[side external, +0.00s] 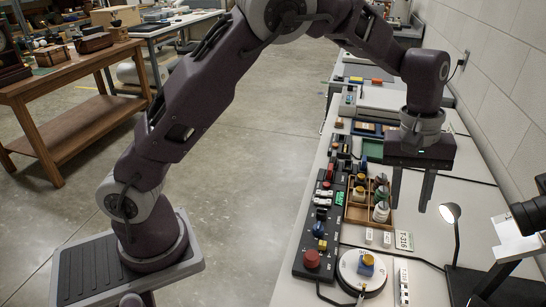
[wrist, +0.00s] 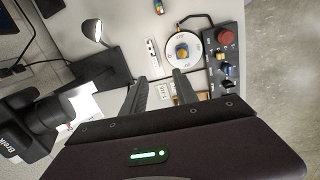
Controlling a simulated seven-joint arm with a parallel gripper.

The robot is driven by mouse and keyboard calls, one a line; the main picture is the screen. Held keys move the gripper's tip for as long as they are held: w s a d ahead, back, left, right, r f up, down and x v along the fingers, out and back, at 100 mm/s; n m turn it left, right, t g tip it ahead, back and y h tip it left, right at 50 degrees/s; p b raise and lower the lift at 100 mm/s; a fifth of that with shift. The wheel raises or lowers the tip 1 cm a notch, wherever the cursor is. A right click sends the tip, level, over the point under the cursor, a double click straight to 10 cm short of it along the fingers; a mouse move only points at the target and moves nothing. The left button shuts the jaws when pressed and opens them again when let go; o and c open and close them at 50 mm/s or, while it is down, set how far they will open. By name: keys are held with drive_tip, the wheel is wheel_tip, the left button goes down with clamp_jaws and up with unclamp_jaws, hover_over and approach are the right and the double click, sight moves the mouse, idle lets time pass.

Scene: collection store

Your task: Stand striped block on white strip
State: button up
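A small block with red, yellow and green bands (wrist: 158,7) lies at the top edge of the wrist view, partly cut off; I cannot make it out in the side view. A narrow white strip with dark marks (side external: 403,283) lies on the table right of a round white dial; it also shows in the wrist view (wrist: 152,54). Nothing stands on it. My gripper (side external: 411,208) is open and empty, pointing down above the table, beyond the strip and apart from both. In the wrist view its fingers (wrist: 159,82) are spread.
The round white dial (side external: 348,279) carries a yellow and blue knob or block (side external: 367,262). A black control panel (side external: 312,243) with a red button stands left. A wooden tray (side external: 358,213) holds bottles. A desk lamp (side external: 451,212) stands right.

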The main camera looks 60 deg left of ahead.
drive_tip(key=s+a+r+m+t+h, duration=0.1)
drive_tip(key=s+a+r, duration=0.2)
drive_tip(key=s+r, duration=0.2)
drive_tip(key=s+a+r+m, duration=0.1)
drive_tip(key=s+a+r, duration=0.3)
drive_tip(key=s+r, duration=0.15)
drive_tip(key=s+a+m+t+y, duration=0.1)
drive_tip(key=s+a+m+t, duration=0.1)
drive_tip(key=s, duration=0.7)
drive_tip(key=s+a+m+t+y, duration=0.1)
drive_tip(key=s+a+m, duration=0.3)
drive_tip(key=s, duration=0.6)
drive_tip(key=shift+a+t+y, duration=0.25)
drive_tip(key=shift+t+y, duration=0.05)
drive_tip(key=shift+t, duration=0.1)
drive_tip(key=shift+w+r, duration=0.1)
